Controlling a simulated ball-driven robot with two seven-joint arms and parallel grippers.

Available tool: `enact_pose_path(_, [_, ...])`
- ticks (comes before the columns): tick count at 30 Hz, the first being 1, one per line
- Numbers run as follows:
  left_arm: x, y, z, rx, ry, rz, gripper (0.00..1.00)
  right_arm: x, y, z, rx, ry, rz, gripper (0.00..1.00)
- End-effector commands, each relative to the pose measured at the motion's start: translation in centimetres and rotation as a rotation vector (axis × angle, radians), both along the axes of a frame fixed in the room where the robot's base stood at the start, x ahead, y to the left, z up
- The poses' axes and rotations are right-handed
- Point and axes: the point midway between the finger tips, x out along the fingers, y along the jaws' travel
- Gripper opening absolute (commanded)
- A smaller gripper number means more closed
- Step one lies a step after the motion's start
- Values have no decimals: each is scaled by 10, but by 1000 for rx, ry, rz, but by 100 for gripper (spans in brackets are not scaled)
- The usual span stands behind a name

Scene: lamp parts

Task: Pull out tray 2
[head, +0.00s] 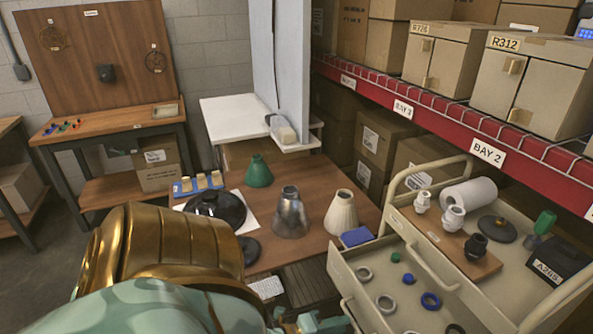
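A cream cart (425,245) stands at the right. A drawer-like tray (340,272) sticks out of its side toward the left, holding rings, with a pale curved handle (346,309) low on its front. Another handle (432,264) is on the cart panel above it. No number is readable on the trays, so I cannot tell which is tray 2. My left gripper (312,323) is at the bottom edge, just left of the lower handle. Its teal fingers are partly cut off; its opening and any contact with the handle are unclear. My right gripper is not in view.
The wooden table (318,205) behind my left arm holds several lampshades and a blue block (356,237). The cart top carries sockets, a white roll (470,193) and a black bin (556,262). A red-edged shelf (440,117) with boxes runs behind.

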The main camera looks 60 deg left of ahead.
Motion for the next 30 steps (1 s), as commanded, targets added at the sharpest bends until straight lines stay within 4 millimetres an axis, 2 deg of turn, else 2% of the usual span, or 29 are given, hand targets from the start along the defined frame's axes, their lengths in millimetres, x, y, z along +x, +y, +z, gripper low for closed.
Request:
enact_pose_path(1, [-16, 1, 4, -2, 5, 0, 25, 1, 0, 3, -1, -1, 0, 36])
enact_pose_path(6, [-61, 5, 13, -1, 5, 1, 25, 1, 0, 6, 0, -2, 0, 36])
enact_pose_path(12, [-100, 8, 21, -2, 4, 0, 25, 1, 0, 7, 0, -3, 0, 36])
enact_pose_path(18, [-114, 9, 24, 0, 1, 0, 25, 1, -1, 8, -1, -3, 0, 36])
enact_pose_path(30, [-115, 9, 24, -1, 1, 0, 25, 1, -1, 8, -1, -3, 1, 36])
